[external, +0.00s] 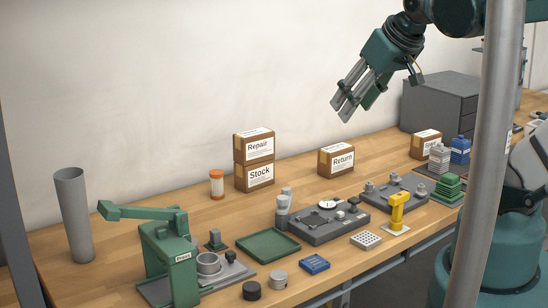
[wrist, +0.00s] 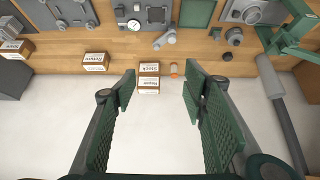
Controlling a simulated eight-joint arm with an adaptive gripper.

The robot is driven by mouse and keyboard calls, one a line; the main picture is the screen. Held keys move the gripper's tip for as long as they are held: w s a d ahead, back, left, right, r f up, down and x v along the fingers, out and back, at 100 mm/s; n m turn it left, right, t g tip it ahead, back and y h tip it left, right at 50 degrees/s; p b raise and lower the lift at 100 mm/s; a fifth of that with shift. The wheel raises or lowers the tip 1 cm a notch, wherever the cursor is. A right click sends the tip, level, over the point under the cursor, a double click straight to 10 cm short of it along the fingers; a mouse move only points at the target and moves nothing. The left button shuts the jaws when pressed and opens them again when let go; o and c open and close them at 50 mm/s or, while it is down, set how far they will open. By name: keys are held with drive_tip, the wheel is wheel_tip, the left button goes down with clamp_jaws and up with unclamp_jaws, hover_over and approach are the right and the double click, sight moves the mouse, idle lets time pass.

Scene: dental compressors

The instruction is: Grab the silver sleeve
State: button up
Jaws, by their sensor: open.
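Several grey metal parts are in view, and I cannot tell for sure which one is the silver sleeve. A short silver cylinder (external: 278,279) stands near the front table edge, beside a black one. A wider grey ring (external: 208,263) sits on the base of the green press, and it also shows in the wrist view (wrist: 252,14). My gripper (external: 345,108) is open and empty, high above the back of the table and far from both. In the wrist view its fingers (wrist: 160,82) are spread, with stacked boxes and the pale wall beyond them.
The green press (external: 168,262) and a tall grey tube (external: 74,215) stand at the left. An empty green tray (external: 268,245), a grey fixture board (external: 322,222), a blue block (external: 314,264) and a yellow tool (external: 397,210) crowd the middle. Stacked boxes (external: 254,160) stand behind.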

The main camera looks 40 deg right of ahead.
drive_tip(key=c, duration=0.7)
drive_tip(key=shift+a, duration=0.1)
drive_tip(key=n+g+b, duration=0.3)
drive_tip(key=n+g, duration=0.4)
drive_tip(key=n, duration=0.7)
hover_over(208, 265)
drive_tip(key=shift+f, duration=12.55)
drive_tip(key=shift+f, duration=0.1)
drive_tip(key=shift+f, duration=1.2)
